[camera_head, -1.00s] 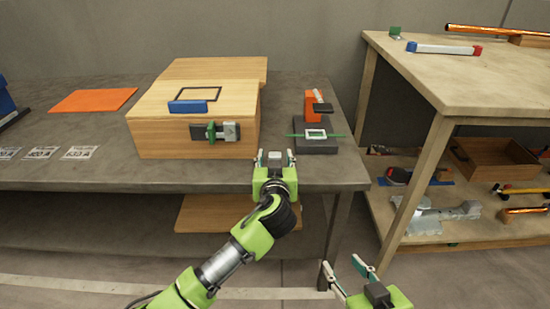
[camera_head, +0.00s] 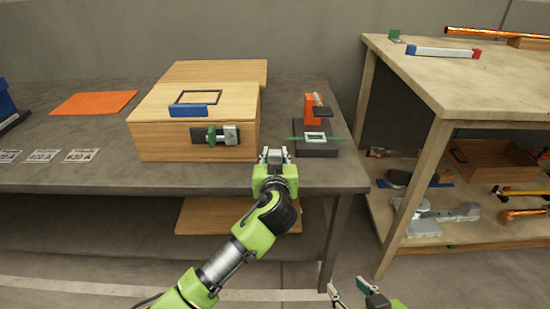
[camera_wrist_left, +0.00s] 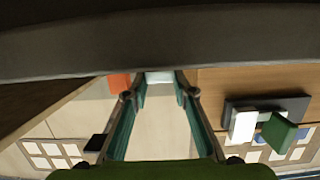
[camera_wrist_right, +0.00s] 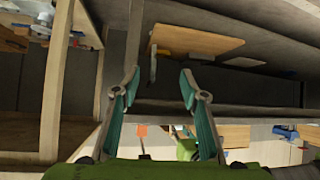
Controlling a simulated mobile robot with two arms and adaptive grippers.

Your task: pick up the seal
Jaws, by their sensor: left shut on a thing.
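I cannot tell for sure that this piece is the seal. A thin green strip (camera_head: 337,138) with a pale rectangular frame (camera_head: 315,137) lies across the dark block (camera_head: 318,151), right of the gripper and apart from it. My right gripper (camera_head: 348,287) is low at the bottom edge. It is open and empty in the right wrist view (camera_wrist_right: 158,84).
A wooden box (camera_head: 158,135) with a blue handle (camera_head: 188,110) and a green and grey latch (camera_head: 222,135) stands left of my left gripper. An orange stand (camera_head: 311,107) is behind the dark block. A taller table (camera_head: 475,85) stands at right.

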